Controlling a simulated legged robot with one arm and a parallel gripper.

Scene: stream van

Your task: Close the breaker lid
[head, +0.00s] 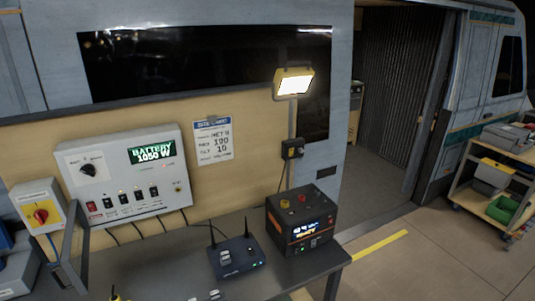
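The breaker box (24,193) is at the far left, with a pale cover and a red rotary knob (41,215) on a yellow plate. The knob is uncovered. A grey frame-like panel (74,245) stands out from the box's lower right side toward me; it looks like the breaker lid swung open, seen nearly edge-on. Its lower end runs toward the picture's bottom edge. I do not make out my gripper in this view.
A battery panel (120,206) with switches is right of the breaker. A router (235,256) and a black power unit (302,240) stand on the grey bench (190,240). Small items, one yellow, show at the bottom edge. A cart (480,206) stands far right; the floor before the doorway is clear.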

